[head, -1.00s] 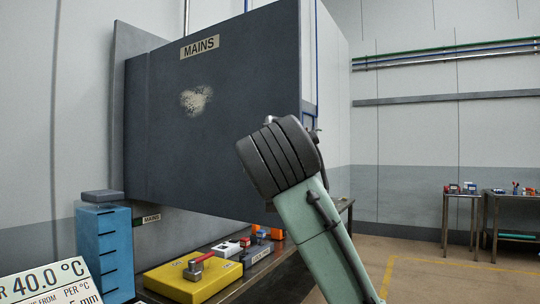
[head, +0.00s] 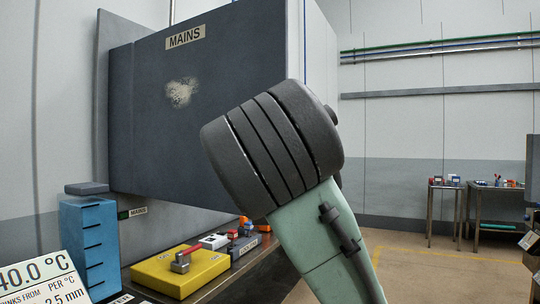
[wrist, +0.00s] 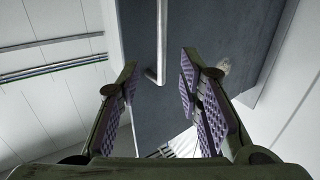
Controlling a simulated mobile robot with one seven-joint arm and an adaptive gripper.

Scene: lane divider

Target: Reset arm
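My arm rises from the bottom of the head view, with a pale green link and a dark ribbed joint in front of the grey cabinet door (head: 215,90) marked MAINS. My gripper is hidden behind that joint in the head view. Beyond the fingers is the grey door (wrist: 200,25) with a pale bar handle (wrist: 160,45). The fingers look apart from the handle, but the distance is hard to tell.
Below the cabinet a bench holds a yellow box (head: 180,270) with a red-handled lever (head: 184,258) and several small blocks. A blue stand (head: 88,245) and a white sign (head: 45,275) are at the left. Two small tables (head: 445,185) stand at the far right, with open floor before them.

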